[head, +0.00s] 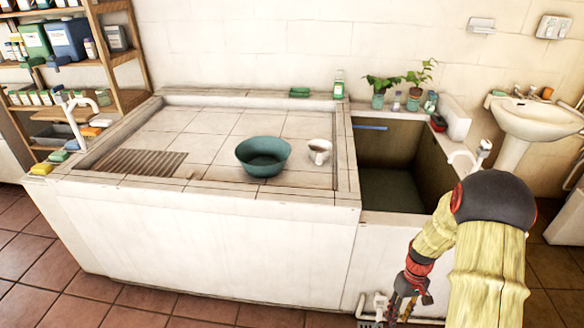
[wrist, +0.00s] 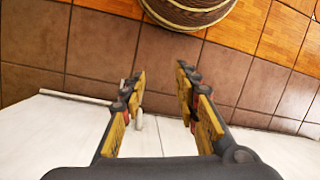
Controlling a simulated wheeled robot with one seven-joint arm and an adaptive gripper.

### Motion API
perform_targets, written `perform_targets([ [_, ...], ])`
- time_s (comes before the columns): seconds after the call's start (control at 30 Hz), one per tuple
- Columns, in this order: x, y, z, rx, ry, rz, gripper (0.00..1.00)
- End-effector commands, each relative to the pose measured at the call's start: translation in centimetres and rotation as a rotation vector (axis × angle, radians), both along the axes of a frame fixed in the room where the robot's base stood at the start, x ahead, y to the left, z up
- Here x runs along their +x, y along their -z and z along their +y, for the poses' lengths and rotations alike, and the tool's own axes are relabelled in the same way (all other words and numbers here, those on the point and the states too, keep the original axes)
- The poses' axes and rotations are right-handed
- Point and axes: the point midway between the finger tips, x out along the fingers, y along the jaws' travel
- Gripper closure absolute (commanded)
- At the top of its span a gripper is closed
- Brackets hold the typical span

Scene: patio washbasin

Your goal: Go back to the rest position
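My gripper (head: 405,305) hangs low at the lower right of the head view, in front of the white washbasin block (head: 220,245). In the wrist view my gripper (wrist: 158,80) has its two fingers apart, with nothing between them but floor and white surface behind. It is open and empty. My yellow arm reaches down from the right side of the head view.
A green bowl (head: 263,157) and a white mug (head: 319,151) stand on the tiled counter. A deep basin (head: 395,190) lies right of them. A white pipe (head: 374,308) is near my gripper. A round striped container (wrist: 190,12) stands on the floor.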

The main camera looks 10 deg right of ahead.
Motion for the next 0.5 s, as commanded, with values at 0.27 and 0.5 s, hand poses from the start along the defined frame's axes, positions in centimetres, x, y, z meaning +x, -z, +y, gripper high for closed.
perform_targets([
  [0.27,-1.4,-13.6,5.0,-0.091,0.184,-0.048,0.69],
  [0.5,-4.2,-22.9,9.4,-0.139,0.272,-0.132,0.69],
])
